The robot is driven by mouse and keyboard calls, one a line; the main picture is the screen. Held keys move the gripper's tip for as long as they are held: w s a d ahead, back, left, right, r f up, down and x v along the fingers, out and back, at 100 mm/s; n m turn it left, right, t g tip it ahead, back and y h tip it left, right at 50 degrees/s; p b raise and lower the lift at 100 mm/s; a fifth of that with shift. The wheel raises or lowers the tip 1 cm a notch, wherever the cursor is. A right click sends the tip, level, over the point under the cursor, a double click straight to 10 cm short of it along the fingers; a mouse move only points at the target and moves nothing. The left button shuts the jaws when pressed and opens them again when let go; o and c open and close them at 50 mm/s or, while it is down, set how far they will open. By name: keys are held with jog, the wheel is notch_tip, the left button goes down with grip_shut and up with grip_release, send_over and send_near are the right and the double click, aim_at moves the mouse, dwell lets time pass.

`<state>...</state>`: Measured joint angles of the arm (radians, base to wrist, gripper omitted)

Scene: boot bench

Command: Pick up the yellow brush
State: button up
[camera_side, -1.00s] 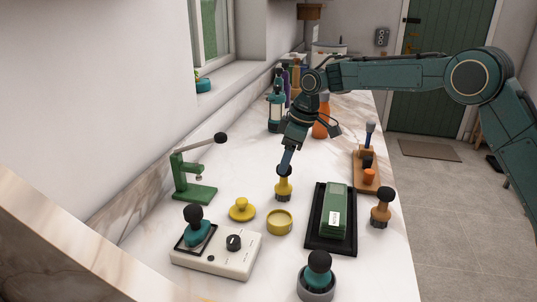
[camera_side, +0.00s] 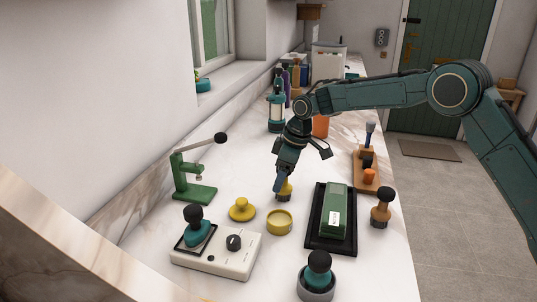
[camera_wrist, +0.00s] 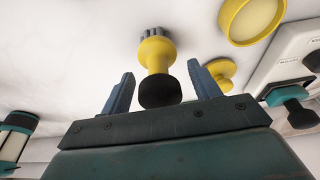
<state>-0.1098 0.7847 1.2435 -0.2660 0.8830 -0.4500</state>
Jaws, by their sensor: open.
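The yellow brush (camera_side: 284,191) stands upright on the marble counter, partly hidden behind my gripper in the side view. In the wrist view the brush (camera_wrist: 157,60) shows its yellow body, grey bristles and black knob. My gripper (camera_side: 279,187) is low over the brush. In the wrist view its two fingers (camera_wrist: 163,85) are apart, one on each side of the black knob, with a gap visible on both sides. Nothing is held.
A yellow tin (camera_side: 279,222) and a yellow knobbed lid (camera_side: 242,209) sit close in front. A green box (camera_side: 335,208) lies on a black tray (camera_side: 318,238) to the right. A green lever stand (camera_side: 194,190) is at left. A white control box (camera_side: 216,258) is nearer.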

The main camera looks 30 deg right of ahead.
dwell(0.4)
jog(key=c, duration=1.1)
jog(key=shift+r, duration=0.15)
jog(key=shift+r, duration=4.95)
